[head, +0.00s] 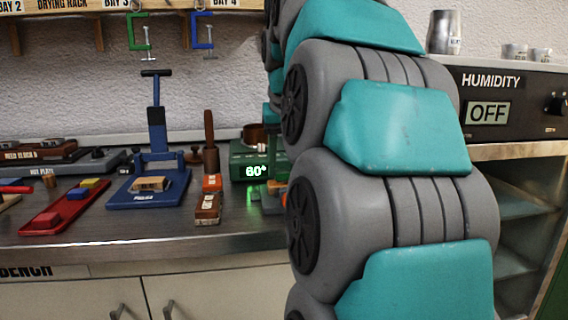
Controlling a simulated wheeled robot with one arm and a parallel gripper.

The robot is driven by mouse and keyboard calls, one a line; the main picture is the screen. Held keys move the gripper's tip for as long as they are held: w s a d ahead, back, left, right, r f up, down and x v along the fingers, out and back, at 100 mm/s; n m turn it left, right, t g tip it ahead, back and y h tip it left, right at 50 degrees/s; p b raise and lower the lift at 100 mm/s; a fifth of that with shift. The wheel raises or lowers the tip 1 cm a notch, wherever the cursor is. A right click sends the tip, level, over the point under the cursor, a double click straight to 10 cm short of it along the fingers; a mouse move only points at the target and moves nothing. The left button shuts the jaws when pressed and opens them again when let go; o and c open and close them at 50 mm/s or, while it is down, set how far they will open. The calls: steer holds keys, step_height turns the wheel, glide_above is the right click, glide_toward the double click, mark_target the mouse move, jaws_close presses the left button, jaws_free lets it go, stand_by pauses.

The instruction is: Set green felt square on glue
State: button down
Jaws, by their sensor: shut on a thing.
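I cannot make out a green felt square or a patch of glue in the head view. My teal and grey arm fills the right middle of the picture and hides part of the bench. My gripper cannot be made out; the far end of the arm is hidden behind its nearer links. A green heater (243,172) with a lit 60° display stands on the bench, with a brown pot (256,134) on top, partly hidden by my arm. A brown block with a white label (208,208) and an orange-topped piece (212,183) lie left of it.
A blue press (146,201) holds a tan piece (150,184). A hot plate (75,162) stands at the back left. A humidity unit (510,105) reading OFF stands at right. The bench's front strip is clear.

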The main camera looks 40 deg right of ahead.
steer(key=shift+f, duration=0.4)
steer(key=shift+c, duration=2)
jaws_free()
steer(key=p+v, duration=0.1)
steer(key=v, duration=0.4)
steer(key=shift+r, duration=0.25)
steer(key=shift+p+v, duration=0.9)
steer(key=shift+v, duration=0.25)
steer(key=shift+s+a, duration=0.1)
